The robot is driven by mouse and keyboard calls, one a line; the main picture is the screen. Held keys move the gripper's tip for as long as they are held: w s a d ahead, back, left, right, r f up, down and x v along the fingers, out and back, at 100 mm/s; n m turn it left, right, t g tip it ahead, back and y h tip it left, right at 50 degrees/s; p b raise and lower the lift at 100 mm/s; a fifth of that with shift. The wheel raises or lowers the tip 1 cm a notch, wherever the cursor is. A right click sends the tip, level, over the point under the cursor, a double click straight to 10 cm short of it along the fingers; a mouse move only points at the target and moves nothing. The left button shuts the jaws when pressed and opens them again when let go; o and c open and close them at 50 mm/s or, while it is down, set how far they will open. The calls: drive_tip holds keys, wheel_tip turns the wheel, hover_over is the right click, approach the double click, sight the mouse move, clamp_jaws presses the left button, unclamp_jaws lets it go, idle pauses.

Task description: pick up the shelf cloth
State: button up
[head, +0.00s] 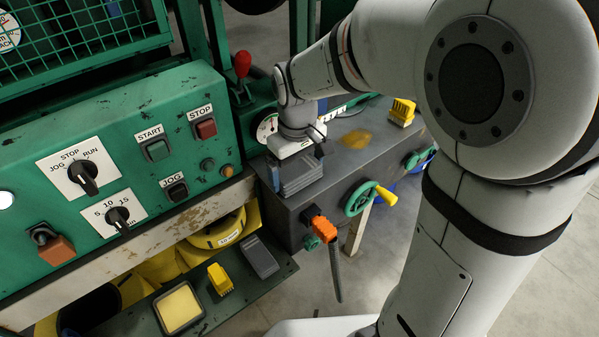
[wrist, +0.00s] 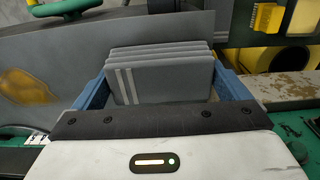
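A grey folded cloth (head: 301,178) with several layers is at the near left corner of the dark grey machine top. In the wrist view the same cloth (wrist: 165,82) shows two pale stripes at its left side. My gripper (head: 297,158) is directly over it, pointing down. Its blue fingers (wrist: 162,88) are spread wide, one on each side of the cloth. I cannot tell whether they touch it. A second, smaller dark grey folded piece (head: 260,257), perhaps also a cloth, lies on the low green shelf (head: 235,300), apart from my gripper.
A yellow brush (head: 220,280) and a tray with a yellow pad (head: 180,308) are on the low shelf. Another yellow brush (head: 402,111) is on the machine top. A handwheel (head: 362,199) and orange-gripped lever (head: 325,229) stick out in front. The green control panel (head: 120,150) stands left.

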sight(298, 168)
drive_tip(key=shift+c, duration=1)
wheel_tip(298, 168, up, 10)
drive_tip(key=shift+b, duration=0.5)
drive_tip(key=o, duration=0.4)
drive_tip(key=shift+c, duration=1.4)
